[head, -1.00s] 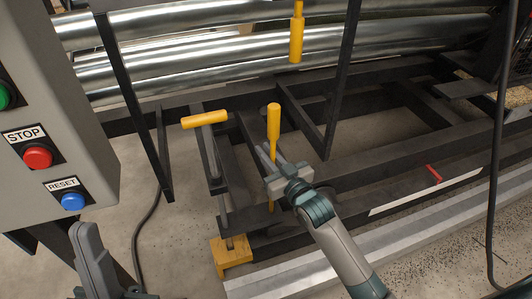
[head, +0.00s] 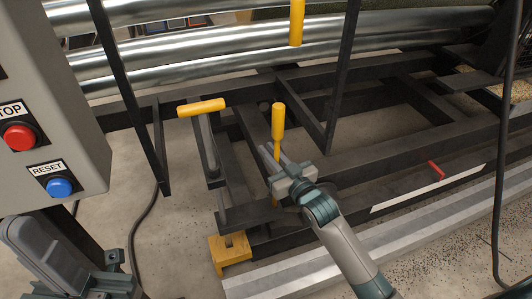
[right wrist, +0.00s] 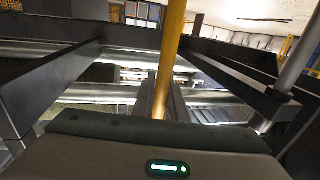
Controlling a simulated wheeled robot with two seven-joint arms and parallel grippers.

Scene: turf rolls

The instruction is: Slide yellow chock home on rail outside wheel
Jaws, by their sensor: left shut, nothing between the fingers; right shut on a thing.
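A yellow block with a dark slot in its top (head: 230,254), which looks like the chock, sits at the left end of the silver rail (head: 300,276), by the corner of the dark frame. No wheel can be made out. My right gripper (head: 276,158) is shut on an upright yellow-handled bar (head: 278,120), above and to the right of the block. The bar also stands in the right wrist view (right wrist: 170,60); its lower end is partly hidden. My left gripper (head: 122,262) is shut and empty at the lower left, apart from the block.
A T-shaped yellow handle (head: 201,107) stands on a dark post above the block. The grey control box (head: 50,120) with red and blue buttons is at the left. Dark frame bars and shiny rollers (head: 230,50) lie behind. The floor between box and block is bare except for a cable.

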